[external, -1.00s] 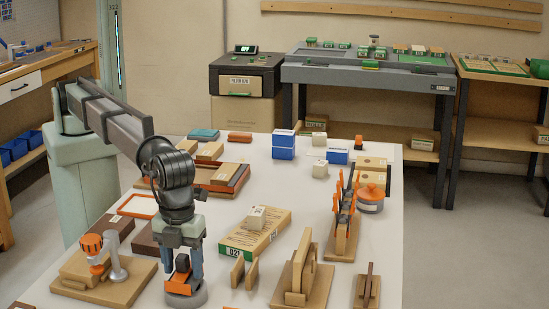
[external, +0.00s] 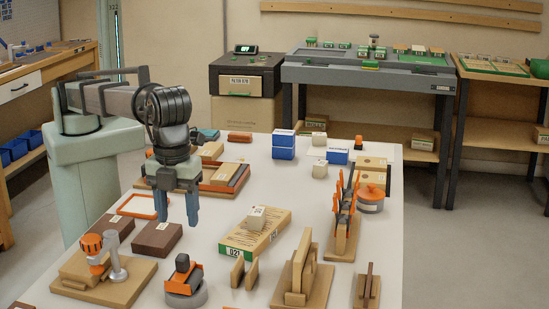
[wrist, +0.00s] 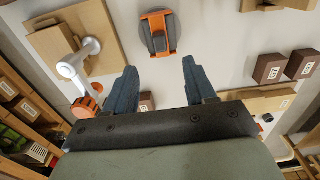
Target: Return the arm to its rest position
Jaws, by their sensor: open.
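My gripper (external: 177,208) hangs above the left part of the white table (external: 226,285), its blue fingers apart and empty. It is behind and above a round grey base with an orange and black piece (external: 184,277), which stands on the table's front part. In the wrist view my gripper (wrist: 155,85) shows two spread fingers with nothing between them. The orange and grey piece (wrist: 157,33) lies beyond the fingertips there, clear of them. My arm reaches out bent from its pedestal at the left.
A wooden stand with an orange knob (external: 92,243) and a brown block (external: 157,239) are near my gripper. A box with a small cube (external: 256,218) lies to the right. Wooden stands and an orange-pronged rack (external: 345,215) fill the right side. Open air surrounds my gripper.

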